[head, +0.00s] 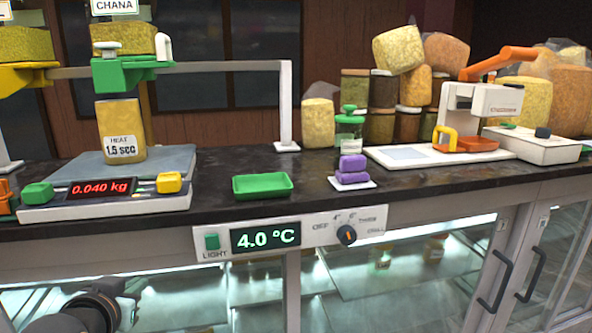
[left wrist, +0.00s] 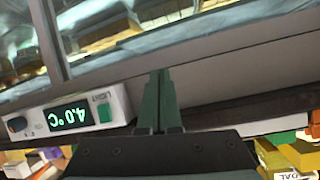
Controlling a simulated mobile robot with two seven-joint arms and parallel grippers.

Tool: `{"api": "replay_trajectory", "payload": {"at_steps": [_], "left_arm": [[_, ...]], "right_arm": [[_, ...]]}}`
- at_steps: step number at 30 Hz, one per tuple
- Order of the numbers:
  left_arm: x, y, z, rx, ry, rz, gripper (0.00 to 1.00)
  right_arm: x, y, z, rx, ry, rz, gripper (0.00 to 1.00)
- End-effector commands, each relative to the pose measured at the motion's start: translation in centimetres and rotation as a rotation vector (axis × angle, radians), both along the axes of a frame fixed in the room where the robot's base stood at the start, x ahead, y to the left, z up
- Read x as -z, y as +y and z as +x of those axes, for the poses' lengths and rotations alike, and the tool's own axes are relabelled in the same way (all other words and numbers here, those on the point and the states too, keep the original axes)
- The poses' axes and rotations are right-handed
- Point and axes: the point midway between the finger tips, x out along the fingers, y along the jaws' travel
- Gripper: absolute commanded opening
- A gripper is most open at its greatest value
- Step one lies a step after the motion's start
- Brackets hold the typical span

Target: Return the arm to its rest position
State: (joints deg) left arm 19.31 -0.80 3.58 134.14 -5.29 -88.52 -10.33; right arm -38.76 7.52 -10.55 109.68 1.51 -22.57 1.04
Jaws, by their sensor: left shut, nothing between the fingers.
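My left arm shows at the bottom left of the head view, with the dark left gripper (head: 118,292) low in front of the counter, below the scale. In the left wrist view the two green-grey fingers of the left gripper (left wrist: 160,98) lie together, shut with nothing between them. The wrist picture is upside down; the fingers point toward the counter's front and the glass case. My right gripper is in neither view.
The dark counter (head: 225,210) holds a scale (head: 110,205) reading 0.040 kg, a green tray (head: 263,186), purple blocks (head: 352,172) and a white-orange sealing machine (head: 480,105). The control panel (head: 290,237) reads 4.0 °C. Glass doors (head: 560,250) with dark handles are below.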

Motion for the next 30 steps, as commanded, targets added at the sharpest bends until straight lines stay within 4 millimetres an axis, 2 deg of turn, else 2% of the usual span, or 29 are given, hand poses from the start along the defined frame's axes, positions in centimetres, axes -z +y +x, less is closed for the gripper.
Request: {"api": "replay_trajectory", "payload": {"at_steps": [1,3,5,9,12,15,21,22,24,30], "left_arm": [[3.3,-0.4,-1.3,0.01,0.073,0.001,0.0],[7.2,-1.1,-3.1,0.026,0.161,-0.003,0.0],[10.2,-1.6,-5.0,0.04,0.235,-0.006,0.0],[16.8,-2.9,-10.2,0.069,0.413,-0.022,0.0],[20.5,-3.8,-14.3,0.088,0.532,-0.036,0.0],[23.3,-4.6,-18.2,0.104,0.635,-0.051,0.0],[27.0,-5.9,-25.7,0.13,0.819,-0.084,0.0],[27.5,-6.1,-26.4,0.134,0.833,-0.089,0.0],[28.5,-6.5,-24.7,0.145,0.772,-0.095,0.0],[31.8,-7.9,-22.5,0.182,0.636,-0.124,0.0]], "right_arm": [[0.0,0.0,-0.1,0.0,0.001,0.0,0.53],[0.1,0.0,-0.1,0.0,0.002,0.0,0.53],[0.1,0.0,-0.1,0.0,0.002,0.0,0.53],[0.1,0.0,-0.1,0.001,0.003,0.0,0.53],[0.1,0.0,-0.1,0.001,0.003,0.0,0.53],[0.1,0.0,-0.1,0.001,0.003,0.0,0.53],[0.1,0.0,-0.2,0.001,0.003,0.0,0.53],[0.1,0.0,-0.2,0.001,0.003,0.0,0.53],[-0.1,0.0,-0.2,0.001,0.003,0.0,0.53],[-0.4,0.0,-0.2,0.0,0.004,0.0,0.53]]}}
